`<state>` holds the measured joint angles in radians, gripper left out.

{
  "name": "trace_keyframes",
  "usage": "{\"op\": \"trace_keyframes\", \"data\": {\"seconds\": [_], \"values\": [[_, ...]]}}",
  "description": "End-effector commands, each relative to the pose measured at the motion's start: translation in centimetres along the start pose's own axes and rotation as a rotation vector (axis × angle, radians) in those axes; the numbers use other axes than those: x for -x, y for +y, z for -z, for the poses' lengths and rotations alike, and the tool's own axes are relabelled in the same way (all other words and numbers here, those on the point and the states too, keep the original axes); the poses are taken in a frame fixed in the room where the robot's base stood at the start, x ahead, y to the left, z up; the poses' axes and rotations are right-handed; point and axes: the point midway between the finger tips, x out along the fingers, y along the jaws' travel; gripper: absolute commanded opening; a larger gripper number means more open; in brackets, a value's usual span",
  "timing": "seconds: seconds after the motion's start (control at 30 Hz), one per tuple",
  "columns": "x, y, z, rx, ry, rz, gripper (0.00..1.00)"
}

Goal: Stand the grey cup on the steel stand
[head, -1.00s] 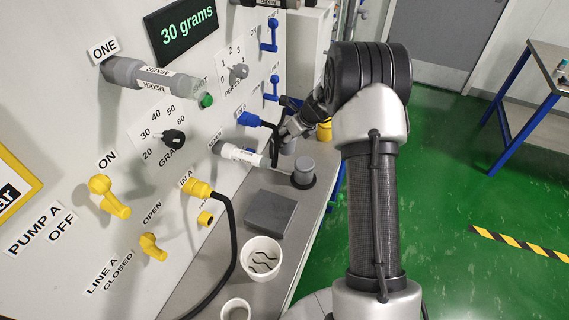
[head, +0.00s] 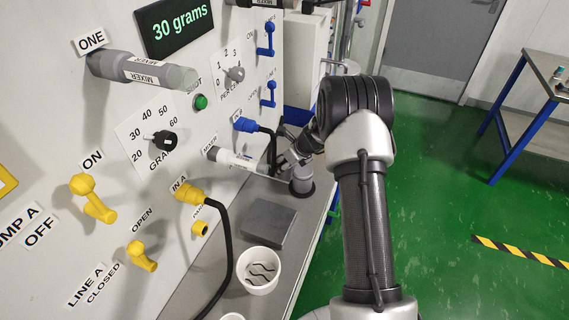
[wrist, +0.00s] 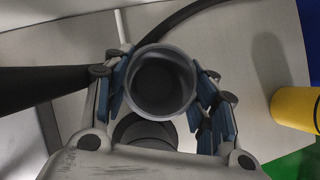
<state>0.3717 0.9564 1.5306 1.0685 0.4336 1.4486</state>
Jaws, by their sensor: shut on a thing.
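My gripper (wrist: 163,88) is shut on the grey cup (wrist: 162,82), with blue-padded fingers on both sides of it. The cup's open mouth faces the wrist camera and its inside is dark. In the head view my gripper (head: 287,158) is beside the panel, and the cup is mostly hidden there. A short grey round post on a dark round base (head: 302,185) stands on the bench just in front of it. A flat grey block (head: 268,223) lies nearer. I cannot tell for sure which of these is the steel stand.
A white mixer tube (head: 232,159) and a black hose (head: 229,250) stick out from the panel close to my gripper. A yellow cylinder (wrist: 295,108) is at the right in the wrist view.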

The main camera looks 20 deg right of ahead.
Motion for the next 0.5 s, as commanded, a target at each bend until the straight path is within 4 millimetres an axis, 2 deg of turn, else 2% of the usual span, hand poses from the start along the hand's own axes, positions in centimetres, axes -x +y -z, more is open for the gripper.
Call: {"op": "trace_keyframes", "data": {"seconds": [0.07, 0.1, 0.37, 0.5], "values": [[-0.28, 0.00, 0.18, 0.000, 0.000, 0.000, 0.28], [-0.24, 0.01, 0.16, 0.000, 0.000, 0.000, 0.54], [-0.20, 0.02, 0.13, 0.000, 0.000, -0.001, 0.71], [-0.20, 0.01, 0.13, 0.000, 0.000, -0.001, 0.72]]}}
